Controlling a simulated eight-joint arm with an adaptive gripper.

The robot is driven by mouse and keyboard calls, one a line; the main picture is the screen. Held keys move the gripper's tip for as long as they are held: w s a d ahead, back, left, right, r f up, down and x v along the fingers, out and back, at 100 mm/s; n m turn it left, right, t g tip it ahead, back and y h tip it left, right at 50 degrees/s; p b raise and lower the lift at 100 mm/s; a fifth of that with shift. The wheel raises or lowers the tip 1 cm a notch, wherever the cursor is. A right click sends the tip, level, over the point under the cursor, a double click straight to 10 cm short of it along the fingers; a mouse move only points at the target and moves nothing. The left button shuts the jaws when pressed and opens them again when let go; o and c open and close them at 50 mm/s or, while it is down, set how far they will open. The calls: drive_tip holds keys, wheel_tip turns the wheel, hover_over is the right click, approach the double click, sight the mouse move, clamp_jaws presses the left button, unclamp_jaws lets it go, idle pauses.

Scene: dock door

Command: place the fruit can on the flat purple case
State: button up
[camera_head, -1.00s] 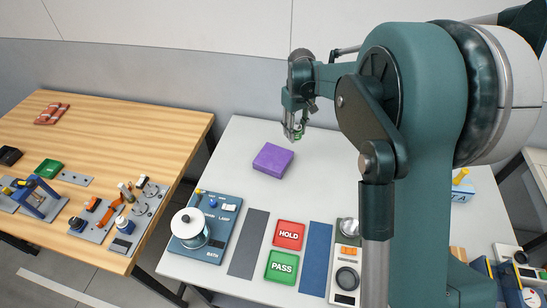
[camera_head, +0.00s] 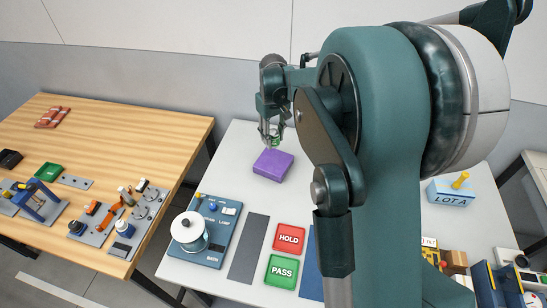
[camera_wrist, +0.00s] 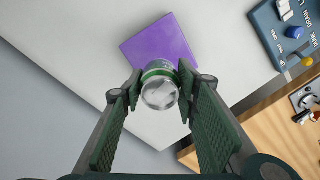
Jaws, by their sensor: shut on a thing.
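The flat purple case (camera_head: 273,165) lies near the back edge of the white table. It also shows in the wrist view (camera_wrist: 160,42), just beyond my fingertips. My gripper (camera_head: 271,141) is above the case's back side in the head view. In the wrist view my gripper (camera_wrist: 160,88) is shut on the fruit can (camera_wrist: 160,84), which has a silver end and a green band. The can partly covers one edge of the case. In the head view the can is small and mostly hidden by the fingers. I cannot tell whether it touches the case.
The white table (camera_head: 225,155) is clear around the case. In front are a blue panel with a white-topped pot (camera_head: 189,228), a red HOLD tile (camera_head: 289,237) and a green PASS tile (camera_head: 282,270). A LOT 4 box (camera_head: 450,191) is at right. A wooden table (camera_head: 120,125) stands left.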

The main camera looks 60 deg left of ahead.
drive_tip(key=shift+f, duration=2.8)
drive_tip(key=shift+f, duration=1.9)
drive_tip(key=shift+f, duration=0.15)
drive_tip(key=o, duration=1)
wheel_tip(320, 180, up, 12)
drive_tip(key=shift+r, duration=0.2)
